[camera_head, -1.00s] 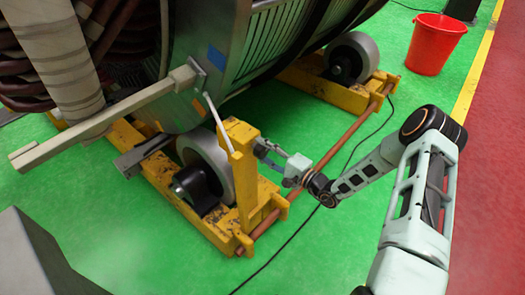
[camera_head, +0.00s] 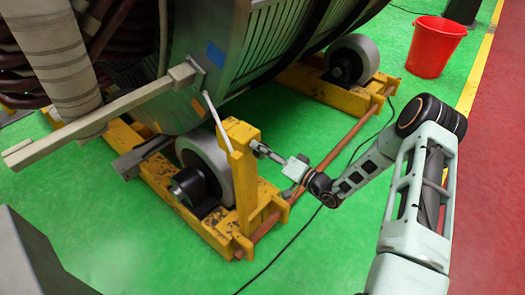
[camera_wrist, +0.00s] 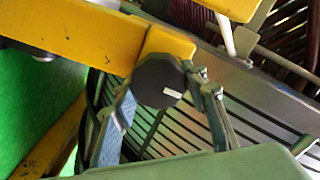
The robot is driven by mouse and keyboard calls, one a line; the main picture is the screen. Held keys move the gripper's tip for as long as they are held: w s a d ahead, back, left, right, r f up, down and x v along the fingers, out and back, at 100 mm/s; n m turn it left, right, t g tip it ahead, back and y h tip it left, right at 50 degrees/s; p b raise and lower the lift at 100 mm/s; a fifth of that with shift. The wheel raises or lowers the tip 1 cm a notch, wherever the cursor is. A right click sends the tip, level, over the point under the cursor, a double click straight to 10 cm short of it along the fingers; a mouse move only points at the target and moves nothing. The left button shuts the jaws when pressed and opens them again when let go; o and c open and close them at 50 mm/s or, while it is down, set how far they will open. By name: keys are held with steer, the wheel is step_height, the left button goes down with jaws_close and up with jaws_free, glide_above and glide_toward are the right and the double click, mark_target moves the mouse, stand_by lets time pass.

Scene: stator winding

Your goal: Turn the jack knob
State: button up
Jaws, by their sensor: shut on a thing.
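The jack knob (camera_wrist: 158,72) is a dark round knob with a short white mark on its face, at the end of a yellow jack arm in the wrist view. My gripper (camera_wrist: 160,84) has one finger on each side of the knob and is shut on it. In the head view my gripper (camera_head: 262,149) reaches the right side of the yellow jack post (camera_head: 242,175). The knob is hidden there by the fingers and post.
The yellow roller stand (camera_head: 215,235) carries a grey roller (camera_head: 212,160) under the large stator (camera_head: 225,85). A copper-coloured rod (camera_head: 335,150) and a black cable (camera_head: 280,250) run nearby. A red bucket (camera_head: 435,45) stands back right.

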steer(key=shift+n, duration=0.3)
steer(key=o, duration=1.2)
steer(key=shift+c, duration=0.2)
steer(key=shift+d, duration=0.1)
steer(key=v, duration=1.2)
